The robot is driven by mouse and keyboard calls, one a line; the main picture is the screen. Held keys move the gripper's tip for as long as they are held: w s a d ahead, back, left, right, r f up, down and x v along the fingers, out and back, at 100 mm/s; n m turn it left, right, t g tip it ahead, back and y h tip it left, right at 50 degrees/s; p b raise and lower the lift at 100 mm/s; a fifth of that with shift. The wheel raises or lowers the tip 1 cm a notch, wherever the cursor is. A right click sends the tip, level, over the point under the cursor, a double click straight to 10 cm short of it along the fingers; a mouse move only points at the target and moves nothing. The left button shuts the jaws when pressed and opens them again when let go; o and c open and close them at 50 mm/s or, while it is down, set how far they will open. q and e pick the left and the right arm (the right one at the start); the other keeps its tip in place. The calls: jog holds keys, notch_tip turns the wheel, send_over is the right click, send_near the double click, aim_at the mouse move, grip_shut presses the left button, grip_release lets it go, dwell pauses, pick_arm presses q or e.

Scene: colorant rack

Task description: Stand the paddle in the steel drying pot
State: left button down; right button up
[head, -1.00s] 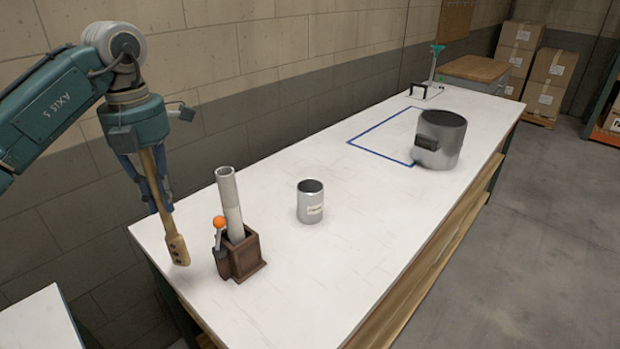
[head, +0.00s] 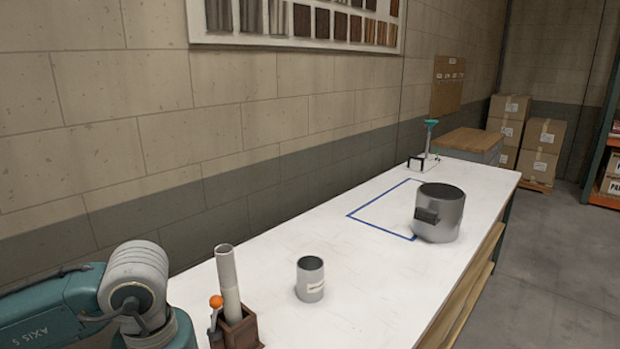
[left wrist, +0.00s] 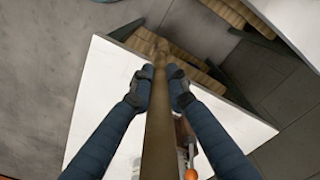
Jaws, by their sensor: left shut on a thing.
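My left gripper (left wrist: 159,90) is shut on the wooden paddle (left wrist: 155,135) in the left wrist view, its dark fingers on both sides of the shaft. In the head view the gripper and paddle are out of frame below; only my left arm shows at the lower left. A large steel pot (head: 448,212) with a dark block on its side stands farther along the table. A smaller steel can (head: 310,286) with a pale label stands upright nearer. My right gripper is not in view.
A brown holder (head: 240,331) with a tall pale tube (head: 228,285) and an orange-knobbed tool (head: 215,303) stands near my left arm. A blue outline (head: 365,222) marks bare white tabletop (head: 360,265) left of the pot. A small stand (head: 430,140) is at the back.

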pick_arm(q)
jog(key=w+r+m, duration=0.3)
jog(key=w+r, duration=0.2)
jog(key=shift+d+r+m+p, duration=0.15)
jog(key=shift+d+m+p, duration=0.15)
jog(key=shift+d+p, duration=0.1)
dwell(0.5)
